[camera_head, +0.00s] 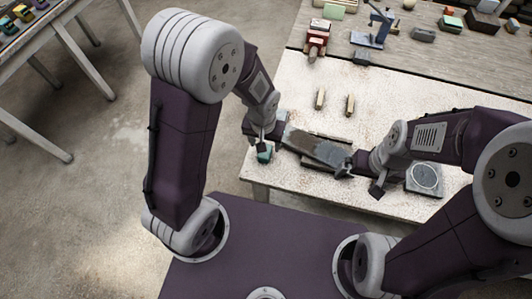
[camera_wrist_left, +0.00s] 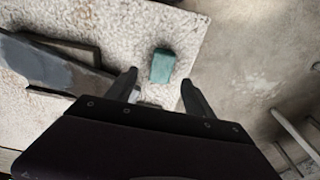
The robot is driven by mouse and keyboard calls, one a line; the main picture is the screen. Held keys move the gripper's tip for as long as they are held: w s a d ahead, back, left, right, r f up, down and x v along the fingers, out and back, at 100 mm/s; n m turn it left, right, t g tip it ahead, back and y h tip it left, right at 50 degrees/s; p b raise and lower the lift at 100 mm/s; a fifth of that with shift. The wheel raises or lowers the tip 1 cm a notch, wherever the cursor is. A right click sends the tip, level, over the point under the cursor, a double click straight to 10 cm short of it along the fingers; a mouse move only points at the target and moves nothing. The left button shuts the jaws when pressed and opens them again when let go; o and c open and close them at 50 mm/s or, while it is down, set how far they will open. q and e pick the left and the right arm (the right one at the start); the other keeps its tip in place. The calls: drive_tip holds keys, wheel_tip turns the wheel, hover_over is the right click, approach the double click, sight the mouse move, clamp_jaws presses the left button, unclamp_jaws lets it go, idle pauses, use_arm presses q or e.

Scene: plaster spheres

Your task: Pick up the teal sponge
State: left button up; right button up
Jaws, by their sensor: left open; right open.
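The teal sponge (camera_head: 264,154) lies near the left front corner of the pale worktable. It also shows in the left wrist view as a small teal block (camera_wrist_left: 162,66) on the pale tabletop, close to the table's edge. My left gripper (camera_head: 262,140) is right by the sponge in the head view and partly covers it. In the left wrist view my left gripper (camera_wrist_left: 160,92) is open; the sponge shows between and beyond its fingertips, with a gap to each finger. My right gripper (camera_head: 362,178) is open near the table's front edge, at the right end of a dark grey slab.
The dark grey slab (camera_head: 318,147) lies right of the sponge, on a darker block; the slab also shows in the left wrist view (camera_wrist_left: 60,68). Two small tan pieces (camera_head: 335,102) lie behind it. A grey plate with a disc (camera_head: 424,178) is at right. Floor drops off left of the table.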

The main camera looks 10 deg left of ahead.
sight(264, 157)
use_arm(q)
drive_tip(key=shift+w+a+f, duration=0.2)
drive_tip(key=shift+a+f, duration=0.05)
drive_tip(key=shift+f, duration=0.4)
wheel_tip(264, 157, down, 5)
drive_tip(key=shift+w+d+r+b, duration=0.1)
drive_tip(key=shift+d+b, duration=0.05)
drive_tip(key=shift+b, duration=0.15)
drive_tip(key=shift+w+f, duration=0.15)
drive_tip(key=shift+f, duration=0.05)
clamp_jaws()
